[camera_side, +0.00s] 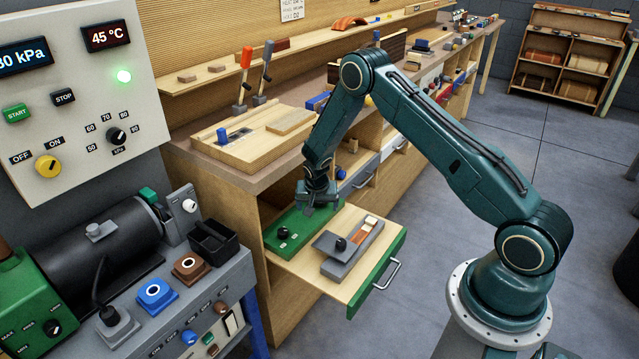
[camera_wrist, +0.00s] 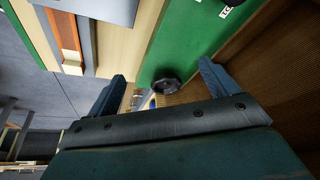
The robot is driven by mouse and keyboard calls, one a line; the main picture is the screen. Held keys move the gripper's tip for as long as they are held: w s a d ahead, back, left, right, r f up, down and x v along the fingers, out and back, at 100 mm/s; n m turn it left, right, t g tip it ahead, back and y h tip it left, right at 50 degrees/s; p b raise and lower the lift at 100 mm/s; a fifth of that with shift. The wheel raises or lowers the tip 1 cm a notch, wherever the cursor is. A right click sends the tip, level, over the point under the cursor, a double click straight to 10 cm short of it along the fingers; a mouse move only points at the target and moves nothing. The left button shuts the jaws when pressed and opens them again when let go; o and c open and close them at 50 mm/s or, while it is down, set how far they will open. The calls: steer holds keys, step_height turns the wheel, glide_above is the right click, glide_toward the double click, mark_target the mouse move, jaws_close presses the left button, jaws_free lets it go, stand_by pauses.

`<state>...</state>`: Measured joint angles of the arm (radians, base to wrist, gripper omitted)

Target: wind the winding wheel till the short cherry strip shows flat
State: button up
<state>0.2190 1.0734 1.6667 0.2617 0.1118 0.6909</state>
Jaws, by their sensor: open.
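My gripper (camera_side: 318,196) is open, low over the far end of a long green unit (camera_side: 296,227) in the open drawer. In the wrist view, a dark round wheel (camera_wrist: 165,85), seemingly the winding wheel, sits at the end of the green unit (camera_wrist: 195,40). It appears between my two fingertips (camera_wrist: 160,84); I cannot tell whether they touch it. In the side view my gripper hides this wheel. A reddish-brown strip (camera_side: 361,233), perhaps the cherry strip, shows in a grey block (camera_side: 345,265) beside the green unit. The strip also shows in the wrist view (camera_wrist: 65,32); whether it lies flat is unclear.
The open drawer (camera_side: 322,283) has a green front with a metal handle (camera_side: 388,276). A black knob (camera_side: 283,233) stands at the green unit's near end, and another (camera_side: 340,243) is by the grey block. The workbench edge (camera_side: 225,170) is close behind my gripper.

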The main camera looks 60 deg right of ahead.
steer(key=w+d+r+n+t, duration=0.1)
steer(key=w+d+r+n, duration=0.1)
steer(key=d+r, duration=0.5)
steer(key=shift+d+n+y, duration=0.35)
steer(key=shift+n+y, duration=0.05)
steer(key=shift+n, duration=0.5)
steer(key=shift+w+f, duration=0.1)
steer(key=shift+x, duration=6.8)
steer(key=shift+w, duration=0.1)
steer(key=c, duration=1)
